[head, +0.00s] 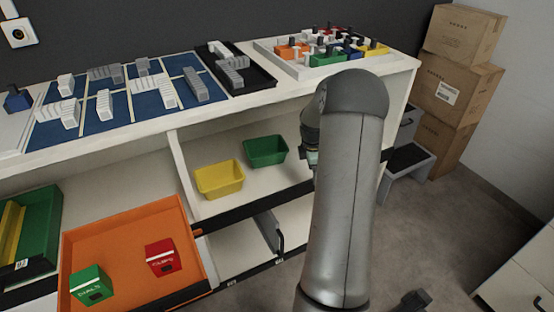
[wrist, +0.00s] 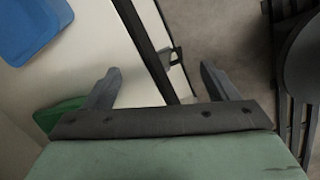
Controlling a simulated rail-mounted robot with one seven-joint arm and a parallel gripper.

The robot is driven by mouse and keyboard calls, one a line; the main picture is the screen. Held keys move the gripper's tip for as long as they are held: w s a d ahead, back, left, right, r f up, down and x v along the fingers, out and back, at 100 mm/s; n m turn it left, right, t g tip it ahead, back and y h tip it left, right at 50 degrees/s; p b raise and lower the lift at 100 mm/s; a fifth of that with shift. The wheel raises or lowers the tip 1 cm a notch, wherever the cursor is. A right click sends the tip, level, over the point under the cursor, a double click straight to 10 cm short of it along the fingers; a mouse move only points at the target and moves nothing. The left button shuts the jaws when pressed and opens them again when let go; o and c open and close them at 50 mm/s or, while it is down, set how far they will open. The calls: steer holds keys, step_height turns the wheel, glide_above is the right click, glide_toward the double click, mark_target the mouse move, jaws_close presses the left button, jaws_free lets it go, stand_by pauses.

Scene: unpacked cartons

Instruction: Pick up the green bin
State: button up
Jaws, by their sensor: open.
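The green bin (head: 265,151) is a small open tub on the white lower shelf, just behind and to the right of the yellow bin (head: 219,179). My gripper is right of the green bin, mostly hidden behind my arm in the head view. In the wrist view my gripper (wrist: 162,80) is open, its two fingers wide apart with nothing between them. A green piece (wrist: 58,112), seemingly the green bin, shows left of the left finger, partly hidden by the gripper body.
A blue container (wrist: 35,25) lies upper left in the wrist view. The shelf's dark front edge (wrist: 145,45) runs between the fingers. The white upper counter (head: 150,125) overhangs the bins. An orange tray (head: 130,225) holds a red and a green box.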

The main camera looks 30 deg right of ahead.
steer(key=s+a+r+m+p, duration=0.1)
steer(key=a+r+p, duration=0.3)
steer(key=a+r, duration=0.5)
steer(key=s+a+r+m+p, duration=0.2)
steer(key=a+r+p, duration=0.3)
steer(key=a+r, duration=0.5)
steer(key=shift+s+a+r+m, duration=0.25)
steer(key=shift+a+m, duration=0.55)
steer(key=shift+a, duration=0.25)
steer(key=shift+s+a+r, duration=0.1)
steer(key=shift+a, duration=0.05)
steer(key=shift+c, duration=0.3)
steer(key=shift+a, duration=0.15)
steer(key=c, duration=1.1)
